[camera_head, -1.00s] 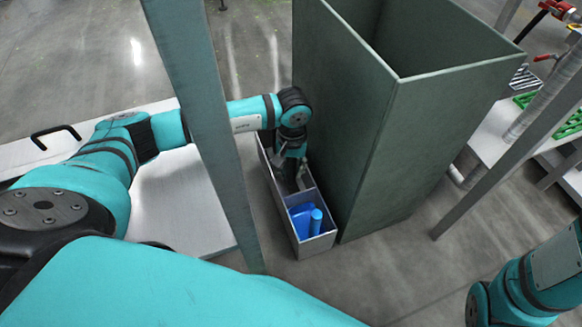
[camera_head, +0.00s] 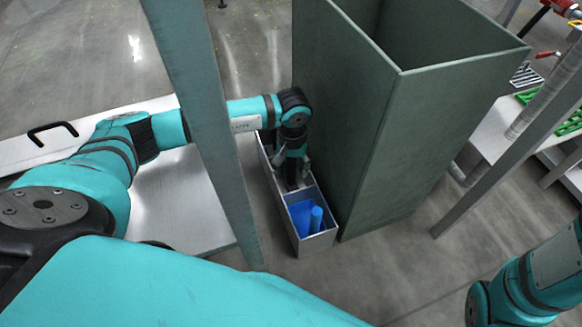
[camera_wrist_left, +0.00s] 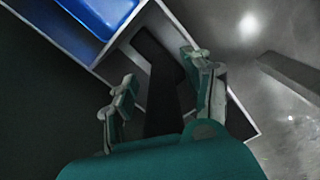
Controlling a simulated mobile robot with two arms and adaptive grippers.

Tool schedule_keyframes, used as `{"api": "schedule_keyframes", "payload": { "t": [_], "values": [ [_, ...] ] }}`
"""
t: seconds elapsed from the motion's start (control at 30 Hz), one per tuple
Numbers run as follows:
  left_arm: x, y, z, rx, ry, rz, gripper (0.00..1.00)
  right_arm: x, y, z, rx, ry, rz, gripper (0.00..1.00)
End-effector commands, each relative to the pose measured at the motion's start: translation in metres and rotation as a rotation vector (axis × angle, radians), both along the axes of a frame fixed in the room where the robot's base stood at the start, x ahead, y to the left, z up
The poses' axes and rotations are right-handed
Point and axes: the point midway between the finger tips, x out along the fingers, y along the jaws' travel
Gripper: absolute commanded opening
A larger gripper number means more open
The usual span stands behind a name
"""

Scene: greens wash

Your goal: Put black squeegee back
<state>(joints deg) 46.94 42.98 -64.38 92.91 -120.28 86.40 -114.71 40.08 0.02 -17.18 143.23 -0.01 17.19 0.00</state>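The black squeegee (camera_wrist_left: 158,62) stands in a compartment of the narrow grey divided bin (camera_head: 318,245), as seen in the left wrist view. In the head view only a dark bit of it shows below my wrist. My left gripper (camera_wrist_left: 165,90) is over that compartment with its fingers spread, one on each side of the black handle. Gaps show between the fingers and the handle. The gripper also shows in the head view (camera_head: 292,168).
A blue item (camera_head: 305,216) sits in the bin's near compartment. A tall green open-topped box (camera_head: 350,130) stands close against the bin's right side. A slanted post (camera_head: 205,110) and a pale metal surface (camera_head: 185,205) are on the left. Floor is clear in front.

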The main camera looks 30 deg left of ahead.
Motion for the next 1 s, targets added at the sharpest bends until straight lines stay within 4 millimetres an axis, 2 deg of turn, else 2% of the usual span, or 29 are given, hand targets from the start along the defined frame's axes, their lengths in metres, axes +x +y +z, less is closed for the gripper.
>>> {"api": "schedule_keyframes", "payload": {
  "t": [0.27,0.37,0.7,0.8,1.0],
  "values": [
    [-0.001,0.001,0.005,0.002,0.003,0.000,0.53,0.001,0.000,0.000,0.001,0.004,0.000,0.40],
    [0.000,0.001,0.018,0.002,0.001,-0.001,0.53,0.001,0.000,0.000,0.001,0.002,0.000,0.40],
    [0.002,-0.001,0.089,0.000,-0.003,0.000,0.53,0.000,0.000,0.000,0.000,0.000,0.000,0.40],
    [0.002,-0.001,0.104,0.001,-0.003,0.000,0.53,0.000,0.000,0.000,0.000,0.000,0.000,0.40],
    [0.002,-0.001,0.119,0.001,0.000,-0.001,0.53,0.000,0.000,0.000,0.000,-0.001,0.000,0.40]
  ]
}}
